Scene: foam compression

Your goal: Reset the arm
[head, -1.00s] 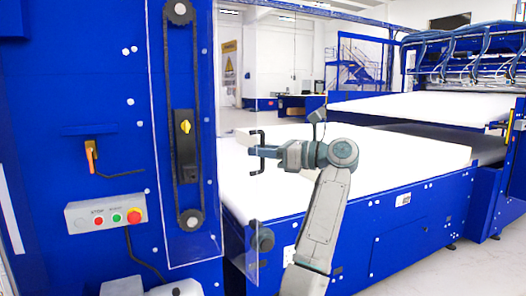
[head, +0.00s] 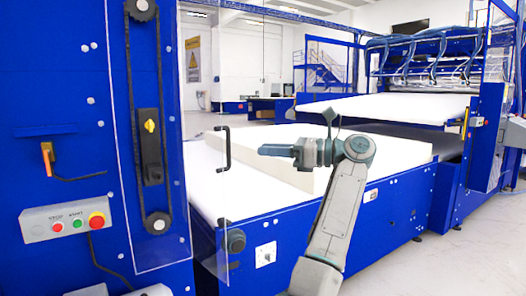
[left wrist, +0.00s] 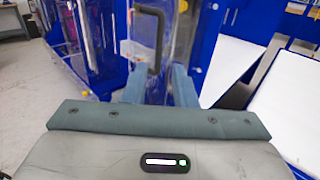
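My left gripper (head: 264,150) points left in the head view, above the white foam block. It is empty, to the right of the black door handle (head: 223,149) with a gap between them. The handle is on a clear guard door (head: 207,105) beside the blue machine. In the left wrist view my left gripper (left wrist: 160,84) shows two fingers spread apart. The black handle (left wrist: 152,38) stands upright beyond the fingers, not held. My right gripper is not in view.
A blue machine column (head: 70,110) with a chain drive and a control box (head: 66,220) stands at the left. A white foam block (head: 290,180) lies on the blue-sided conveyor (head: 385,215) beneath my arm. Grey floor (head: 450,265) is open at the lower right.

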